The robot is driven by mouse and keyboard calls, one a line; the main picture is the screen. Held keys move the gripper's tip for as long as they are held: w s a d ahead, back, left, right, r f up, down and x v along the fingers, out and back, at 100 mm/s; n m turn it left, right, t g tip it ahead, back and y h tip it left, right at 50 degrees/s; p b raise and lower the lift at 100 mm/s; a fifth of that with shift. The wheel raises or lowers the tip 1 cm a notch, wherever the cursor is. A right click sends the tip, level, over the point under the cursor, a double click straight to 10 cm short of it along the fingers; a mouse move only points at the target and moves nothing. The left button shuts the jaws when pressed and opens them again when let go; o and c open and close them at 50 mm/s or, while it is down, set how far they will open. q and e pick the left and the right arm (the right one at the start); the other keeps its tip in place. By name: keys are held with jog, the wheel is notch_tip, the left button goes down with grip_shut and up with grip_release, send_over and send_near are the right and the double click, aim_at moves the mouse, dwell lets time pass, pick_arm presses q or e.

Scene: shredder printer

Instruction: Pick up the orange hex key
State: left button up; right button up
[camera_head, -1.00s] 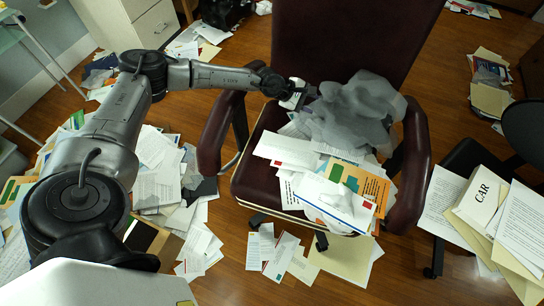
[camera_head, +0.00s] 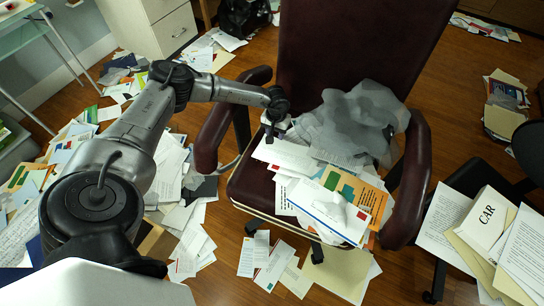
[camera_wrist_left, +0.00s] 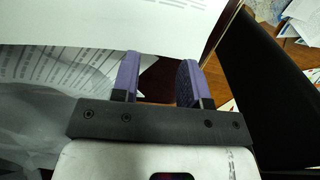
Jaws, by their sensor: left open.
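I cannot make out the orange hex key in either view. My left gripper (camera_head: 272,136) is at the left part of the maroon chair seat (camera_head: 252,186), at the edge of the paper pile and beside the left armrest. In the left wrist view, the two purple fingers (camera_wrist_left: 159,60) stand apart with no object clearly seen between them. A white sheet (camera_wrist_left: 90,22) lies just beyond the fingertips, and a strip of maroon shows between the fingers. My right gripper is not in view.
Crumpled grey translucent sheets (camera_head: 356,122) and papers (camera_head: 328,208) cover the seat. The left armrest (camera_head: 218,120) and right armrest (camera_head: 408,190) flank it. Papers litter the floor at left. A box marked CAR (camera_head: 484,222) lies on papers at right.

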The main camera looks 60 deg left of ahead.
aim_at(275, 146)
pick_arm(q)
jog(key=shift+d+f+b, duration=0.15)
jog(key=shift+f+b, duration=0.35)
jog(key=shift+f, duration=1.05)
jog(key=shift+f+b, duration=1.9)
jog(key=shift+f, duration=0.75)
jog(key=shift+r, duration=0.1)
jog(key=shift+c, duration=0.8)
grip_shut()
